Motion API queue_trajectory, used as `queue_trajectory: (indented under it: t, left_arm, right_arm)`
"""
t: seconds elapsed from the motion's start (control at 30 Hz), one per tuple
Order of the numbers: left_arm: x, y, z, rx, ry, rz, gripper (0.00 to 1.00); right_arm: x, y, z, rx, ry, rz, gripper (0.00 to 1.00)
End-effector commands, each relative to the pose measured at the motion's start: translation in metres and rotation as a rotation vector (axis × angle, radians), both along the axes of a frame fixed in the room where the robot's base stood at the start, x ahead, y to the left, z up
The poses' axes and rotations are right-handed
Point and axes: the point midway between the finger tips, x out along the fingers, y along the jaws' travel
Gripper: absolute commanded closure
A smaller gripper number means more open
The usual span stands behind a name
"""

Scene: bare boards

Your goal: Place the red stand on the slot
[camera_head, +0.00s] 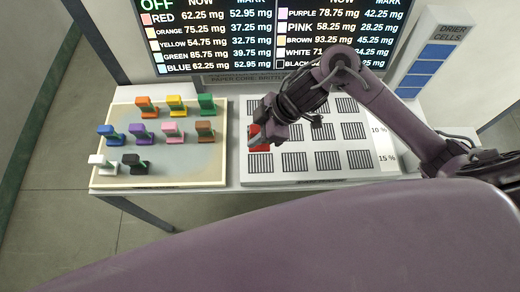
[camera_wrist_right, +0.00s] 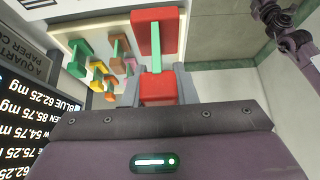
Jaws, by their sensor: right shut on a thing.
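The red stand (camera_head: 260,146) is over the left column of the white slotted board (camera_head: 380,172), covering the left slot of the middle row. Dark striped slots (camera_head: 294,161) sit in rows on the board. My right gripper (camera_head: 262,128) is shut on the red stand, seen from above. In the right wrist view the stand (camera_wrist_right: 153,32) shows red blocks joined by a green strip, between the fingers. I cannot tell whether it touches the board. An arm of mine shows at the upper right of the wrist view; its gripper is unclear.
A cream tray (camera_head: 215,172) at left holds several coloured stands, including orange (camera_head: 147,105), green (camera_head: 206,102) and black (camera_head: 134,161). A display screen (camera_head: 270,30) stands behind the table. A white panel labelled drier cells (camera_head: 432,52) is at the back right.

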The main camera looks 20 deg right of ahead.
Motion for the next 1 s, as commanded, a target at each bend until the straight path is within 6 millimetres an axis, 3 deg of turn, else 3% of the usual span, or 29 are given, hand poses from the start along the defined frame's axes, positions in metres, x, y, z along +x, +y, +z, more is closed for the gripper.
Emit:
queue_trajectory:
  t: [0.1, 0.3, 0.47, 0.73, 1.0]
  left_arm:
    - [0.000, 0.001, 0.001, 0.001, -0.001, -0.001, 0.64]
    - [-0.001, -0.004, 0.001, -0.005, 0.001, -0.003, 0.64]
    - [-0.002, -0.011, 0.001, -0.013, 0.003, -0.006, 0.64]
    - [-0.003, -0.011, 0.002, -0.014, 0.003, -0.006, 0.64]
    - [-0.003, -0.009, 0.002, -0.011, 0.004, -0.005, 0.64]
  right_arm:
    - [-0.002, -0.001, -0.032, -0.001, 0.007, -0.003, 0.99]
    - [0.000, 0.000, -0.069, -0.001, 0.001, -0.002, 0.99]
    - [0.000, -0.001, -0.081, -0.001, 0.000, -0.001, 0.99]
    - [0.000, -0.001, -0.117, -0.002, 0.002, -0.002, 0.99]
    - [0.000, -0.001, -0.120, -0.002, -0.002, 0.001, 0.99]
